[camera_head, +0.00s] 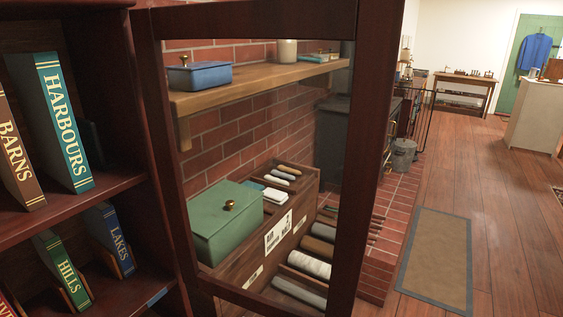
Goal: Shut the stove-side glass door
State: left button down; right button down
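The glass door (364,150) stands open in the middle of the view. It has a dark red-brown wooden frame around a clear pane. Its left upright is beside the dark wooden bookcase (120,186), and its right upright reaches out towards the stove side. No handle can be made out. The black stove (333,135) shows partly through the pane, by the brick wall. Neither of my grippers is in view.
Books, including a teal one (66,122), stand in the bookcase. Behind the glass are a green box (222,222), a blue box (200,76) on a wall shelf and a wooden rack of rolls. A bucket (404,155) stands on the brick hearth. Wooden floor around the mat (436,258) is clear.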

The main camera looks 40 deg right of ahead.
aim_at(375, 26)
jog(key=i+l, duration=0.1)
jog(key=l, duration=0.5)
jog(key=i+l, duration=0.1)
jog(key=l, duration=0.45)
jog(key=i+l, duration=0.1)
jog(key=l, duration=0.5)
jog(key=i+l+u, duration=0.1)
jog(key=l, duration=0.45)
jog(key=l+u, duration=0.1)
jog(key=u, duration=0.25)
jog(key=l+u, duration=0.1)
jog(key=u, duration=0.3)
jog(key=l+u, duration=0.1)
jog(key=u, duration=0.25)
